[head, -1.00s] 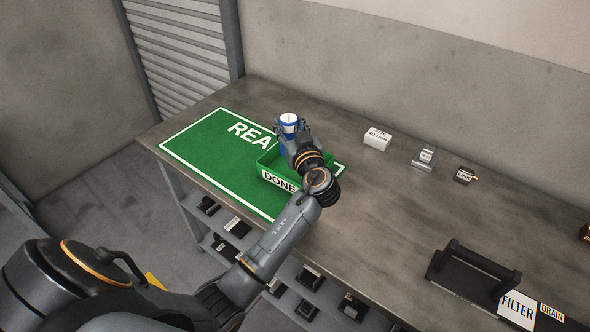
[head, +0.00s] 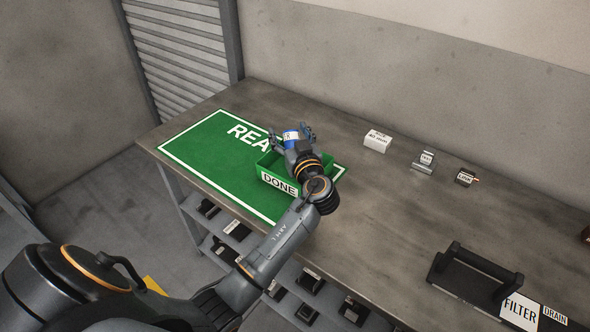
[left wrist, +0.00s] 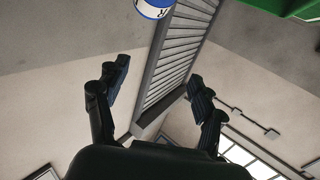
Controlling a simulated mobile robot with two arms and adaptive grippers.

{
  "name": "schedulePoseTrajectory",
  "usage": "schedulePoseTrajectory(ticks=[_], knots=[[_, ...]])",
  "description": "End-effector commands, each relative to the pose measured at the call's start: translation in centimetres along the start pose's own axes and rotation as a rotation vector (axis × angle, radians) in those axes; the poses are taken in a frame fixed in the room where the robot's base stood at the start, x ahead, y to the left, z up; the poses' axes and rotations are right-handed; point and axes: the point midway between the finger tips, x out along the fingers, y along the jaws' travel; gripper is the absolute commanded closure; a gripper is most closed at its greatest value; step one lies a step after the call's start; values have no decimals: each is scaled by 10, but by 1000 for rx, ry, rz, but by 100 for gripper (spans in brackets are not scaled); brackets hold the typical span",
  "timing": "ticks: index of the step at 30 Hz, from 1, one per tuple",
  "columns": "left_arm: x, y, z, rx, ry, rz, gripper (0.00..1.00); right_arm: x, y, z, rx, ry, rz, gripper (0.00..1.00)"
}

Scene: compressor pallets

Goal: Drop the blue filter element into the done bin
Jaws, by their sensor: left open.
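The blue filter element (head: 291,137), blue with a white label band, shows in the head view between and behind the spread fingers of my left gripper (head: 292,132). The gripper is over the green done bin (head: 280,184), which has a white DONE label. In the left wrist view the fingers (left wrist: 157,92) are wide apart with nothing between them. The filter element (left wrist: 152,8) is at the top edge there, clear of the fingers, and part of the bin (left wrist: 290,7) shows top right. The gripper hides much of the bin's inside; I cannot tell what the filter element touches.
The bin stands on a green mat (head: 210,150) on the grey workbench (head: 370,190). A white box (head: 377,140), small metal parts (head: 426,160) and a black handled tray (head: 470,275) stand to the right. The bench between them and the bin is clear.

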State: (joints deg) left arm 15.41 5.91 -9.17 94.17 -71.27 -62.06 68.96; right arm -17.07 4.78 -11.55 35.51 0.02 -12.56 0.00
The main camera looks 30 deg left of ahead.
Motion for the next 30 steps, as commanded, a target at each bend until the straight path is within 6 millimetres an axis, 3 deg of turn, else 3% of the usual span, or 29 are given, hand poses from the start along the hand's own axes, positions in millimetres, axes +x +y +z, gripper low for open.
schedulePoseTrajectory(ticks=[5,18,24,30], knots=[[-18,1,2,0,-3,3,32,0,-1,0,1,0,-1,60],[-104,1,1,0,-2,2,32,0,-2,1,2,-2,-3,60],[-119,0,0,0,0,0,32,0,-3,1,3,-2,-3,60],[-120,0,0,0,0,0,32,0,-3,1,2,-2,-3,60]])
